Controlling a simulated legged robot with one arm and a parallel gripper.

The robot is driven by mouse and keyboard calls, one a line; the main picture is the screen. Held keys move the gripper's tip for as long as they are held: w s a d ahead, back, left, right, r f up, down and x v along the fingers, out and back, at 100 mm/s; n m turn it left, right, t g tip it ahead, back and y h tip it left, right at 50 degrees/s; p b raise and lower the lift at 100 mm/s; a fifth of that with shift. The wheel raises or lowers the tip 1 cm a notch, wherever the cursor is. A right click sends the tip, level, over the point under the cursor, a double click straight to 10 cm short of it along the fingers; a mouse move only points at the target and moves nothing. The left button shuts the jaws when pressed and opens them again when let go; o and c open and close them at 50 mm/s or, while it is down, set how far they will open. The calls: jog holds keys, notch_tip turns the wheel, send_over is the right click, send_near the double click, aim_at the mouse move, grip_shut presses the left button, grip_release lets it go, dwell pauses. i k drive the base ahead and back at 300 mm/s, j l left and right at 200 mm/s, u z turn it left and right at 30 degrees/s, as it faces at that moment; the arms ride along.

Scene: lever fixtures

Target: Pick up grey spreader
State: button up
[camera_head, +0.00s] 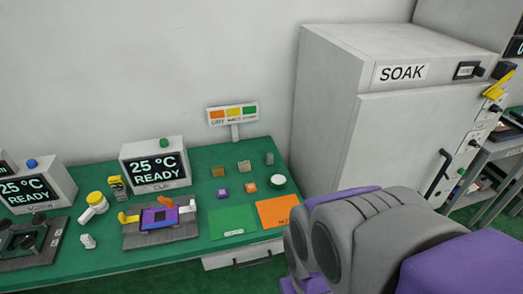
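Two small grey pieces on the green table (70,262) could be the grey spreader. One is a small upright grey block (269,158) at the back right of the table. The other is a pale grey piece (88,241) at the front left, beside the dark fixture. They are too small for me to tell which is the spreader. My grey and purple arm fills the lower right, right of the table's front corner. No gripper fingers show.
A fixture with a purple part (160,217) sits mid-table, near a yellow-capped bottle (97,203). Green (232,222) and orange (278,211) mats lie right, with small blocks behind. A display box (157,165) stands behind. A large SOAK cabinet (400,110) stands right.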

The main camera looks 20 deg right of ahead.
aim_at(269, 162)
jog(key=i+j+z, duration=0.3)
jog(key=i, duration=0.2)
jog(key=i+j+z, duration=0.3)
jog(key=i, duration=0.2)
jog(key=i+l, duration=0.05)
